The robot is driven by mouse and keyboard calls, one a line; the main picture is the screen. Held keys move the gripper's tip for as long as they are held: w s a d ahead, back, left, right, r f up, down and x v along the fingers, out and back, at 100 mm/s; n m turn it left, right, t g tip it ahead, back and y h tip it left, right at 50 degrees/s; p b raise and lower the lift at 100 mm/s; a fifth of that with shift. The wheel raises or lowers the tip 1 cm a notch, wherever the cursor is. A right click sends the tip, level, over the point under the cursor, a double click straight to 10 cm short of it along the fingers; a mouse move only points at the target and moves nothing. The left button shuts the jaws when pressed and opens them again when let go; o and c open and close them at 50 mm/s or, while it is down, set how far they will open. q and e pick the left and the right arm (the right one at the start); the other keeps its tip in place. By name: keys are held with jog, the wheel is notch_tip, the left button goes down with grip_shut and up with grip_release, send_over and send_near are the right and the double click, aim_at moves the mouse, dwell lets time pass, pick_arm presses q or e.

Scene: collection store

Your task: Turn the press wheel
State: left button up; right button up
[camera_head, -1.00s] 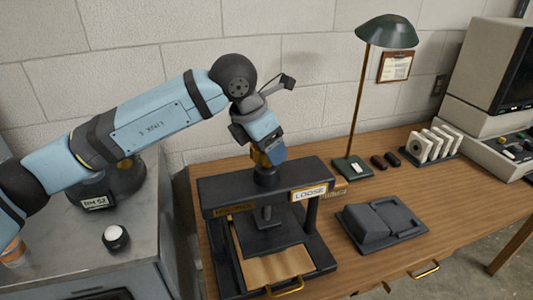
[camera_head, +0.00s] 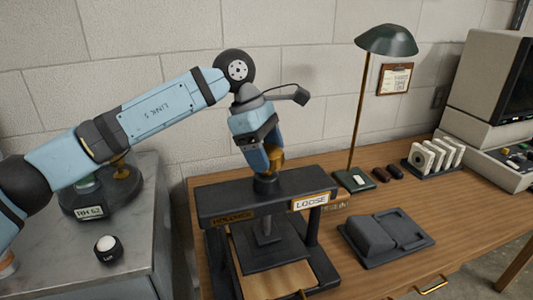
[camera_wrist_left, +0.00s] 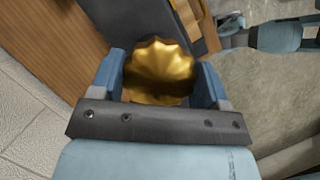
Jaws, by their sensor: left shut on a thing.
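The press (camera_head: 255,202) is a black frame standing on the wooden desk, with a "LOOSE" label (camera_head: 311,202) on its top beam. Its brass wheel (camera_head: 276,158) sits on top of the beam. In the left wrist view the wheel is a fluted gold knob (camera_wrist_left: 160,70) between the two blue fingers. My left gripper (camera_head: 271,160) comes down from above and is shut on this wheel. The press screw and plate (camera_head: 266,232) show below the beam.
A green desk lamp (camera_head: 386,40) stands behind the press. A dark tray (camera_head: 385,238) lies to its right, and a rack of white discs (camera_head: 433,157) farther right. On the grey cabinet at left is a black knob with a white top (camera_head: 107,248).

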pick_arm(q)
jog(key=m, duration=0.2)
jog(key=m+g+y, duration=0.1)
jog(key=m, duration=0.2)
jog(key=shift+m+g+b, duration=0.3)
jog(key=shift+b, duration=0.1)
jog(key=m+y, duration=0.1)
jog(key=m, duration=0.2)
jog(key=shift+m+g+y+b, duration=0.3)
jog(key=shift+m+g, duration=0.1)
jog(key=shift+m+y, duration=0.3)
jog(key=shift+m, duration=0.5)
pick_arm(e)
jog(key=shift+a+f, duration=0.15)
